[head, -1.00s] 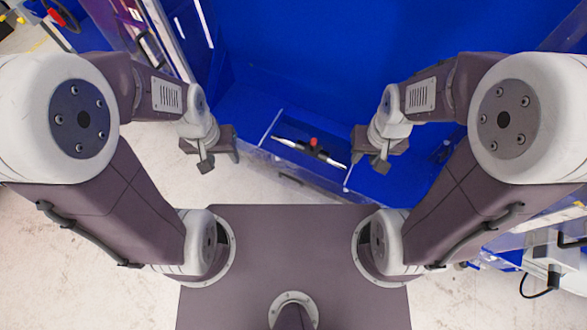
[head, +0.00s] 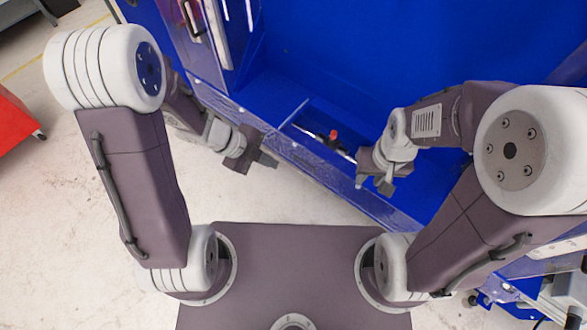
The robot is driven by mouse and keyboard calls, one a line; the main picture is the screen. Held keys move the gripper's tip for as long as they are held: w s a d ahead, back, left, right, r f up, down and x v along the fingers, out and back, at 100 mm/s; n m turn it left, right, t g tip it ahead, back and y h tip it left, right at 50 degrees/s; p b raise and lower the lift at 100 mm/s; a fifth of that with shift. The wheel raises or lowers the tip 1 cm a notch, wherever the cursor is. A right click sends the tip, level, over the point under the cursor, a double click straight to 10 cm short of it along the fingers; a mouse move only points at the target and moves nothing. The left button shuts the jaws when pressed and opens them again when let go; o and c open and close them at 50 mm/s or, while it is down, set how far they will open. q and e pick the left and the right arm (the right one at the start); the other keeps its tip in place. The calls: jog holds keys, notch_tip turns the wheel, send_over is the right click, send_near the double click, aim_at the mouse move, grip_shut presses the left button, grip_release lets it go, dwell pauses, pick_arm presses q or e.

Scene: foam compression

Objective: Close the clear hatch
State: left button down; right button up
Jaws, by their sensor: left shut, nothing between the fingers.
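A clear panel (head: 318,178) runs along the front edge of the blue machine and looks like the hatch; its exact outline is hard to make out. My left gripper (head: 267,162) is shut and empty, close to this front edge at its left part; I cannot tell whether it touches. My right gripper (head: 376,184) looks open and empty, over the front edge farther right, and hides part of it.
A blue compartment (head: 300,108) behind the edge holds a dark bar with a red knob (head: 333,135). A framed door with a handle (head: 189,18) stands at the upper left. A red cabinet (head: 14,125) is at the far left. Pale floor (head: 60,230) is clear at left.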

aim_at(298, 164)
pick_arm(q)
jog(key=w+d+f+b, duration=0.1)
jog(key=d+f, duration=0.1)
jog(key=f, duration=0.1)
jog(key=w+d+f+b, duration=0.2)
jog(key=d+f, duration=0.1)
jog(key=w+d+f+b, duration=0.1)
jog(key=d+f, duration=0.1)
jog(key=shift+w+d+f, duration=0.25)
jog(key=shift+d+f, duration=0.1)
jog(key=shift+f, duration=0.05)
